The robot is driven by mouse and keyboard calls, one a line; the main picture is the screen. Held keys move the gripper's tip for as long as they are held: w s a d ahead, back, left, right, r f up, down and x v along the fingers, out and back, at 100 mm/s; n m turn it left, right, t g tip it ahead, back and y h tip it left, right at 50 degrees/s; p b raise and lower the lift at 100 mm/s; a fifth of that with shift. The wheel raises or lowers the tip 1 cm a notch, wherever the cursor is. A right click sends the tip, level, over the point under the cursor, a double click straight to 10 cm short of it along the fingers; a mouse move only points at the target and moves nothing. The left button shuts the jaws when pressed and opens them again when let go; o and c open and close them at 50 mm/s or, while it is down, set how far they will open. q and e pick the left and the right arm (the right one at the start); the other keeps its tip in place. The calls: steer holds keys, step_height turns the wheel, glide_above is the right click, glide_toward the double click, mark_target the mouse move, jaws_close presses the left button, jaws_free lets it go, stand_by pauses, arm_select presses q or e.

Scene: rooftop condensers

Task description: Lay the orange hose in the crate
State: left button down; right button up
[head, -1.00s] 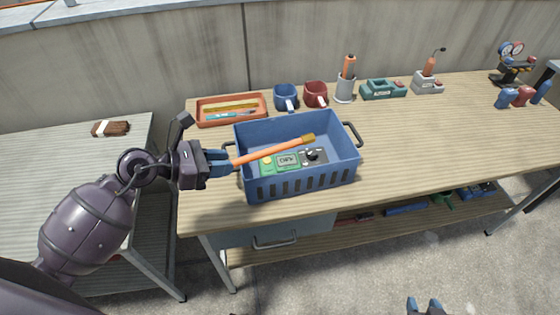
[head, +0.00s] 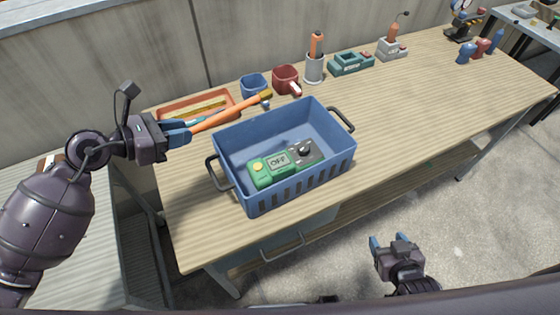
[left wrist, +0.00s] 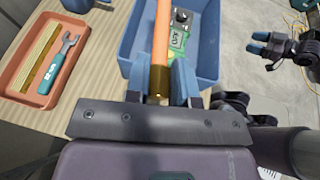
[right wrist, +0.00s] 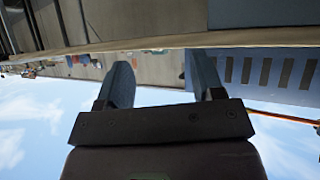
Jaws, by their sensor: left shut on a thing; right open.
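The orange hose (head: 228,113) is a straight rod with a brass end. My left gripper (head: 188,131) is shut on its near end and holds it up. In the head view the hose shows across the crate's back left corner; its height is hard to judge. In the left wrist view the hose (left wrist: 163,40) points out over the crate (left wrist: 208,45). The blue crate (head: 262,135) stands on the bench, with a green meter (head: 270,168) and a dark dial device (head: 304,150) inside. My right gripper (head: 390,245) is open and empty, in front of the bench.
An orange tray (head: 170,108) with a wrench and strips lies at the crate's back left. Blue (head: 253,86) and red (head: 286,78) mugs and a grey cup (head: 314,68) stand behind the crate. The bench (head: 430,95) right of the crate is clear.

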arm_select(q)
steer(key=w+d+r+m+g, duration=0.1)
steer(key=w+d+r, duration=0.7)
steer(key=w+r, duration=0.3)
step_height(320, 180, down, 18)
steer(key=b, duration=0.3)
steer(key=shift+d, duration=0.15)
steer(key=shift+w+r, duration=0.1)
steer(key=shift+f+b, duration=0.5)
steer(key=shift+f, duration=0.15)
steer(key=c, duration=1)
jaws_free()
